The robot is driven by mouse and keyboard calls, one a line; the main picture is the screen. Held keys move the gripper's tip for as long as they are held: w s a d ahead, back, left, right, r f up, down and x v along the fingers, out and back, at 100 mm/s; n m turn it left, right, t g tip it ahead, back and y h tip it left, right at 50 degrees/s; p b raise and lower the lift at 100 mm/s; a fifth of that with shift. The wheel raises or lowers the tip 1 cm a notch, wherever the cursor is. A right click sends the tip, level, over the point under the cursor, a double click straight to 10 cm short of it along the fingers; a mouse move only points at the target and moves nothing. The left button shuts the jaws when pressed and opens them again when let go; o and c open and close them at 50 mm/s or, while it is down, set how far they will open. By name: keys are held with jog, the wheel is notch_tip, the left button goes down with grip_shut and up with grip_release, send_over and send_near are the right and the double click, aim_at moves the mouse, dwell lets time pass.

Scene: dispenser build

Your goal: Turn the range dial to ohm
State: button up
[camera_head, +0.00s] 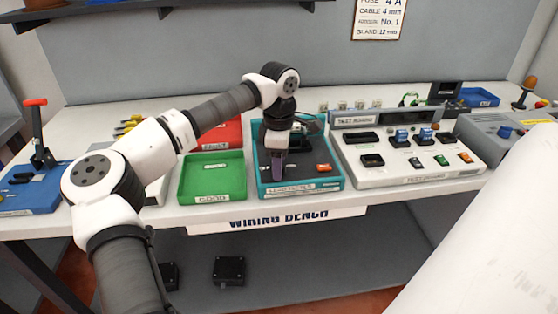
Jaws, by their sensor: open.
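I cannot make out the range dial or any ohm marking. My gripper (277,172) points down over the teal unit (335,182) at the middle of the bench. The gripper and wrist cover the unit's middle, so whatever lies there is hidden. The opening between the fingers is too small to see clearly.
A green tray (211,197) stands left of the teal unit, with a red tray (222,134) behind it. A white panel (420,180) with switches stands to the right, then a grey box (480,134). A blue lever fixture (35,197) is far left.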

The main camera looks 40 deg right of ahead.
notch_tip(320, 180, up, 14)
jog(key=b, duration=0.1)
dwell(0.5)
jog(key=shift+f, duration=0.1)
